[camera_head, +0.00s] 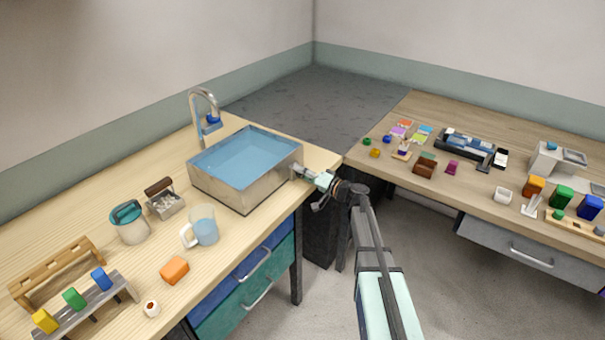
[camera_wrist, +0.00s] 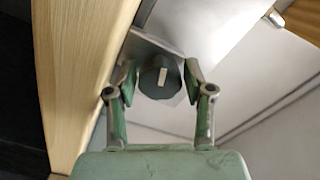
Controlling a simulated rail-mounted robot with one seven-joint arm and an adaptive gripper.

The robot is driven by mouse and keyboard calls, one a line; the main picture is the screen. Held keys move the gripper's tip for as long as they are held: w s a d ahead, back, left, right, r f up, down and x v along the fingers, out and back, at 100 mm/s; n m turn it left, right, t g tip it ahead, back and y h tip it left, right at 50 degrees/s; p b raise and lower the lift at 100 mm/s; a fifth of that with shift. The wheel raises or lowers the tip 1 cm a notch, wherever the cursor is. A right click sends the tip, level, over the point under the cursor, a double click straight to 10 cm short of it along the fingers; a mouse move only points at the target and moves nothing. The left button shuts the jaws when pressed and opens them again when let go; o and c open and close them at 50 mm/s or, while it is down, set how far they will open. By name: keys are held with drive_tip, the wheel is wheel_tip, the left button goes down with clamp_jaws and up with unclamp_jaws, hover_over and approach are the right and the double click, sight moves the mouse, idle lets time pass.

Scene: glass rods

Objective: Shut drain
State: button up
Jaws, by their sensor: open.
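The sink (camera_head: 240,195) is a metal basin filled with blue water on the left wooden table. In the wrist view, a dark round knob (camera_wrist: 158,78) with a pale mark sits on a metal plate (camera_wrist: 140,46) on the sink's side. I take it for the drain control, but its label or function is not visible. My gripper (camera_wrist: 161,80) is open, with one finger on either side of the knob. Contact cannot be told. In the head view, my gripper (camera_head: 305,172) is at the sink's right wall and hides the knob.
A faucet (camera_head: 204,112) stands behind the sink. A jug with blue liquid (camera_head: 204,226), an orange block (camera_head: 174,270) and a teal-lidded pot (camera_head: 130,222) stand in front of it. The wooden table's edge (camera_wrist: 85,60) runs close beside my gripper. A second table (camera_head: 480,130) holds many small items.

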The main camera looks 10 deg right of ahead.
drive_tip(key=c, duration=0.9)
drive_tip(key=m+b, duration=0.1)
drive_tip(key=b, duration=0.1)
drive_tip(key=shift+f+m+b, duration=0.25)
drive_tip(key=shift+m+b, duration=0.15)
drive_tip(key=shift+r+m+b, duration=0.25)
drive_tip(key=shift+m+b, duration=0.45)
drive_tip(key=shift+m, duration=0.5)
drive_tip(key=o, duration=0.9)
drive_tip(key=v, duration=1.2)
